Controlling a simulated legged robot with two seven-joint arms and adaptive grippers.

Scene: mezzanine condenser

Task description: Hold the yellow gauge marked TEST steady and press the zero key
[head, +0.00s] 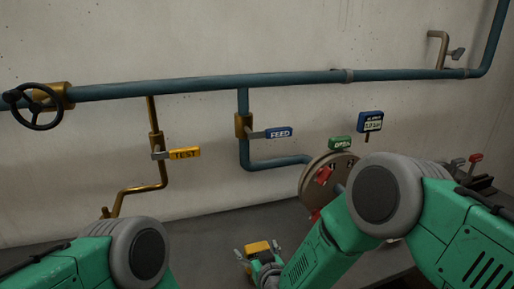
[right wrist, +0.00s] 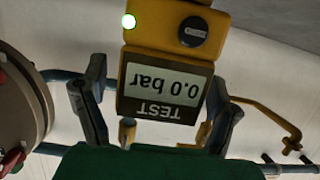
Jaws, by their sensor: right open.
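The yellow gauge (head: 258,247) is low in the middle of the head view, small there. In the right wrist view the gauge (right wrist: 167,52) appears upside down, its display (right wrist: 160,88) reading 0.0 bar above the word TEST. My right gripper (right wrist: 160,80) is open, one finger on each side of the gauge, with a visible gap at the left finger. My left gripper is out of view; only its arm shows.
A yellow TEST tag (head: 185,153) and a blue FEED tag (head: 279,133) mark valve levers on the wall pipes. A round flange (head: 312,177) with red parts and a green tag (head: 340,143) stands right of centre. A blue display (head: 370,122) is above it.

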